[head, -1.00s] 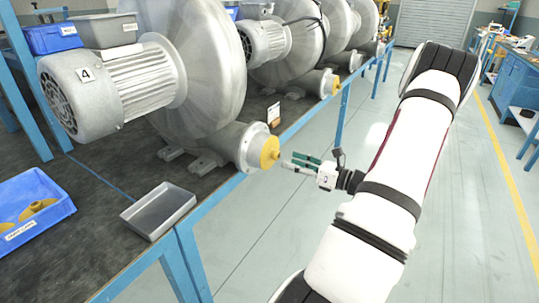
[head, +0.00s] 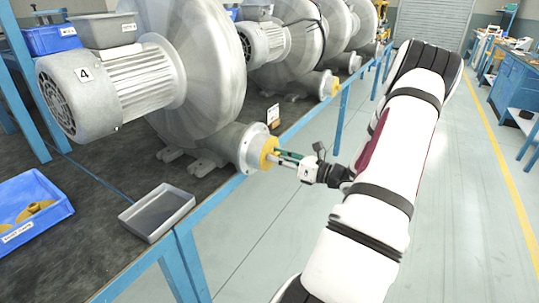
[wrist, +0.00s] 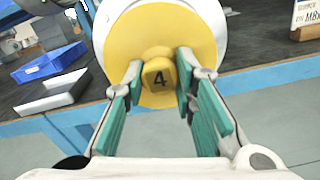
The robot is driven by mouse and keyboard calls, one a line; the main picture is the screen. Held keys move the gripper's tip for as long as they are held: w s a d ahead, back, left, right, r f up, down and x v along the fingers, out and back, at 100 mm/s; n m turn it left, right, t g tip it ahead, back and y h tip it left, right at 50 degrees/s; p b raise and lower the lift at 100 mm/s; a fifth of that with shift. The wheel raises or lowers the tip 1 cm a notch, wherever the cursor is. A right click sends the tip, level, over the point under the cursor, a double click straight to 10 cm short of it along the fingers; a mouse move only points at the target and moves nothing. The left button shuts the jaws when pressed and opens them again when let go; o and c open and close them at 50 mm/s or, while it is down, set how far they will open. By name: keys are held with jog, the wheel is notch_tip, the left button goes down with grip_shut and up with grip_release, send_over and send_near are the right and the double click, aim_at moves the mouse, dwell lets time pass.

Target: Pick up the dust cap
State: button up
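The dust cap (head: 267,151) is a yellow disc on the end of the grey flanged pipe (head: 245,146) of the blower marked 4. My gripper (head: 278,157) is right at the cap's face. In the wrist view the two green-padded fingers of my gripper (wrist: 160,67) stand apart on either side of the knob, with narrow gaps showing. The cap sits on the pipe.
A grey tray (head: 157,211) stands near the bench's front edge. A blue bin (head: 30,212) with yellow caps is at the left. A small label card (head: 273,115) stands behind the pipe. The blue bench edge runs below the cap. The aisle floor is clear.

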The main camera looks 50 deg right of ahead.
grip_shut()
jog(key=shift+s+r, duration=0.2)
jog(key=shift+r, duration=0.05)
jog(key=s+r+p, duration=0.1)
jog(key=s+r, duration=0.2)
jog(key=s, duration=0.3)
jog(key=s+d+r+p, duration=0.1)
jog(key=s+r, duration=0.3)
jog(key=s, duration=0.3)
jog(key=shift+s+r+p, duration=0.25)
jog(key=shift+s+p, duration=0.05)
